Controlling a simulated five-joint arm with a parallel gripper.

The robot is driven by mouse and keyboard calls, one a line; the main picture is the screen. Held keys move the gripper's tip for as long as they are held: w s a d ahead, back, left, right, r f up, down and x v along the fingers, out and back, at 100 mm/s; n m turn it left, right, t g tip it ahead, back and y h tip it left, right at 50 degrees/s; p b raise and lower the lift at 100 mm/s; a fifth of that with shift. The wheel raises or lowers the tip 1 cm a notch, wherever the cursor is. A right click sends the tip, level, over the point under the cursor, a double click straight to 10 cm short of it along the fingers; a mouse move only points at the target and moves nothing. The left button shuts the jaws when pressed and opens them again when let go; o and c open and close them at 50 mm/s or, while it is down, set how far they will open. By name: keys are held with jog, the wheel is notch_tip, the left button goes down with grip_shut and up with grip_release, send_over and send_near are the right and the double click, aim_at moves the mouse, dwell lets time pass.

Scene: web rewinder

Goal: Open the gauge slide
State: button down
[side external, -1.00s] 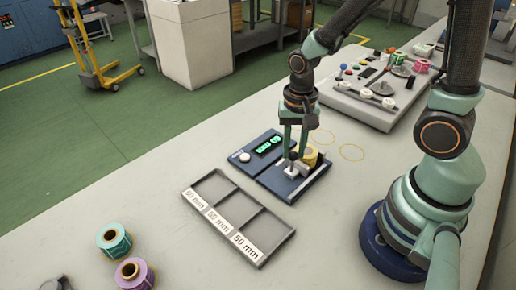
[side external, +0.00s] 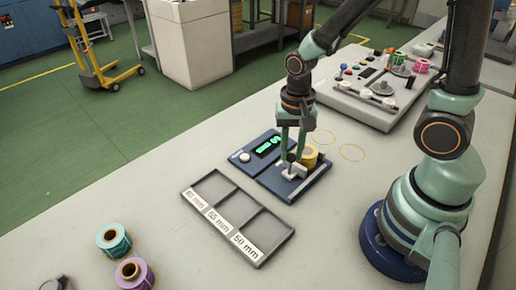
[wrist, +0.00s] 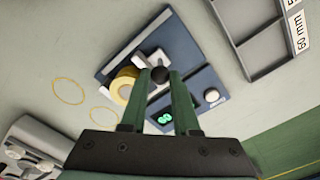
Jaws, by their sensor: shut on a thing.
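The gauge (side external: 268,182) is a dark blue flat unit on the bench, with a lit green display (side external: 268,145) and a white round button (side external: 245,157). A yellow roll (side external: 309,154) sits on it against white jaw blocks (side external: 299,170); the roll also shows in the wrist view (wrist: 124,86). The slide's dark round knob (wrist: 159,75) is between my fingertips. My gripper (side external: 291,155) points down over the gauge and is shut on this knob. In the wrist view, my fingers partly cover the slide and the display.
A grey tray (side external: 188,202) with several labelled compartments lies in front of the gauge. Teal (side external: 113,240) and purple (side external: 134,273) rolls stand at the lower left. A control console (side external: 372,105) is behind. Yellow rings (side external: 352,152) mark the clear bench to the right.

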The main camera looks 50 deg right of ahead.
jog(key=shift+a, duration=1.05)
jog(key=c, duration=0.6)
grip_release()
jog(key=shift+c, duration=0.2)
notch_tip(320, 180, up, 12)
jog(key=shift+r, duration=0.1)
